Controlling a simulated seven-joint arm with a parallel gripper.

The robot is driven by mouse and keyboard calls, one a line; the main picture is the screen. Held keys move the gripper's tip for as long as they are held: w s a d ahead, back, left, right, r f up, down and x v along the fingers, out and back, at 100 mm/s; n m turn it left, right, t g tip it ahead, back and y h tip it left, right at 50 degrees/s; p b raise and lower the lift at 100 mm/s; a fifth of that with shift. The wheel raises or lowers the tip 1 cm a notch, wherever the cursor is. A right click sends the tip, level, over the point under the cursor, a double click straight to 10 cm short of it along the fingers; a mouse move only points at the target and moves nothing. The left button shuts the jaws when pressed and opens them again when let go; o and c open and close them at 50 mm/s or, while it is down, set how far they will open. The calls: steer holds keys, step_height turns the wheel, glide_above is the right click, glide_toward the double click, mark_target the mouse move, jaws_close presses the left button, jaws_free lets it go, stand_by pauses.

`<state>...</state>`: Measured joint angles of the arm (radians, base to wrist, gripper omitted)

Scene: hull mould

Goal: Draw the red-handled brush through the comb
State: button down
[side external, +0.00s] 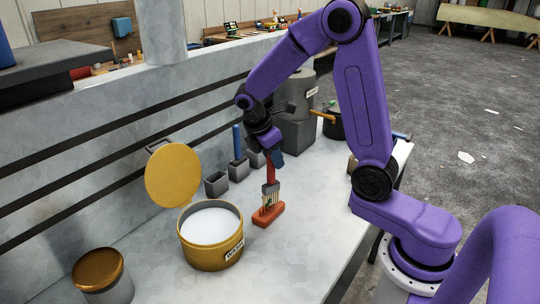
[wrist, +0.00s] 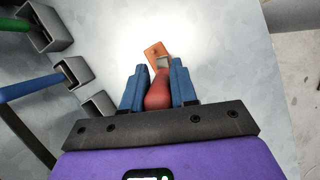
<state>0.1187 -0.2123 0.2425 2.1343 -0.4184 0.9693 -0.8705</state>
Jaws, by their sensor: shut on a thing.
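The red-handled brush (side external: 271,173) hangs bristles down, roughly upright, in my gripper (side external: 272,156). In the wrist view my gripper (wrist: 158,76) has its blue fingers closed on either side of the red handle (wrist: 158,92). The comb (side external: 268,215) is an orange-red block with upright tines on the bench, and its end shows beyond the handle in the wrist view (wrist: 153,51). The brush's grey ferrule is just above the comb, and its bristles appear down at the tines. I cannot tell how deep they sit between them.
A yellow labelled tub (side external: 211,253) of white liquid stands left of the comb, its lid (side external: 172,176) raised. Grey square holders (side external: 216,184) stand behind, one with a blue-handled brush (side external: 236,141). A brown-lidded can (side external: 103,276) is front left. Bench right of the comb is clear.

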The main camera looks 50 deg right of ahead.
steer(key=shift+w, duration=0.1)
steer(key=shift+w+f, duration=0.1)
steer(key=shift+w, duration=0.85)
steer(key=shift+s, duration=0.1)
steer(key=shift+s, duration=1)
steer(key=shift+w, duration=0.2)
steer(key=shift+w, duration=0.85)
steer(key=shift+s, duration=0.1)
